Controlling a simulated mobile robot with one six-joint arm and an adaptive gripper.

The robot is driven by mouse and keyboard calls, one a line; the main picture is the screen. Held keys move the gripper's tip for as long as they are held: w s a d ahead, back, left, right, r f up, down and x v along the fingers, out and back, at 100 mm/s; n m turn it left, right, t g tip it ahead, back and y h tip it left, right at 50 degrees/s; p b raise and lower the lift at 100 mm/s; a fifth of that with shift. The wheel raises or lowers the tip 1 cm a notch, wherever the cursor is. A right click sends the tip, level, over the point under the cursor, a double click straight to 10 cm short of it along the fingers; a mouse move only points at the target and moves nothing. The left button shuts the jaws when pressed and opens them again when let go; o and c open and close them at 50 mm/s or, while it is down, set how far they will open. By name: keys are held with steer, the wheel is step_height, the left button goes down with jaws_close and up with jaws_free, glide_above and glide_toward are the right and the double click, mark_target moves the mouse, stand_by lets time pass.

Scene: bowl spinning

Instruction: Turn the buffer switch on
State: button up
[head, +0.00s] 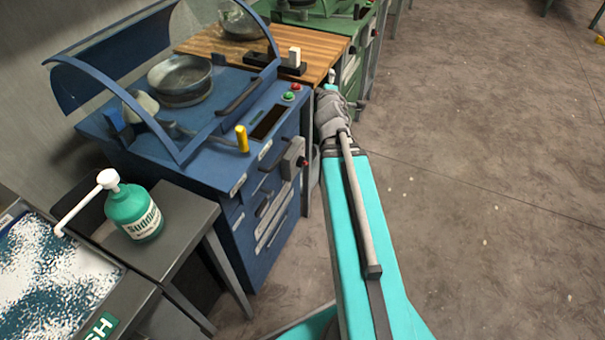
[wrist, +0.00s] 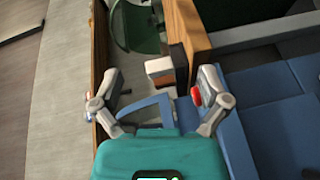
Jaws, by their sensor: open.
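A blue buffing machine (head: 222,135) stands at the left in the head view, with a clear hood and a metal bowl (head: 181,78) on top. On its front panel are a red button (head: 296,87) and a green button (head: 289,96). A grey box with a red knob (head: 294,158) is on its side. I cannot tell which of these is the buffer switch. My gripper (wrist: 160,76) is open and empty in the wrist view. A red button shows beside its right finger in the wrist view (wrist: 196,96); I cannot tell whether they touch.
A wooden bench (head: 260,45) with a black holder and white block (head: 294,57) adjoins the blue machine. A green machine (head: 330,25) stands beyond. A yellow-handled lever (head: 242,138) sticks up at the front. A green soap bottle (head: 134,208) stands nearer. Floor at right is clear.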

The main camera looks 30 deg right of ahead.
step_height(320, 180, down, 2)
steer(key=d+n+t+b, duration=0.1)
steer(key=n+t+b, duration=0.1)
steer(key=b, duration=0.1)
steer(key=n+g+y+b, duration=0.1)
steer(key=n+y+b, duration=1.7)
steer(key=n+b, duration=0.95)
glide_toward(307, 164)
steer(key=s+d+r, duration=0.1)
steer(key=s+d, duration=0.1)
steer(key=shift+s+a+f+n+g, duration=0.1)
steer(key=shift+s+a+n+g, duration=0.05)
steer(key=shift+a+n+g, duration=0.15)
steer(key=shift+x, duration=6.9)
steer(key=shift+c, duration=0.2)
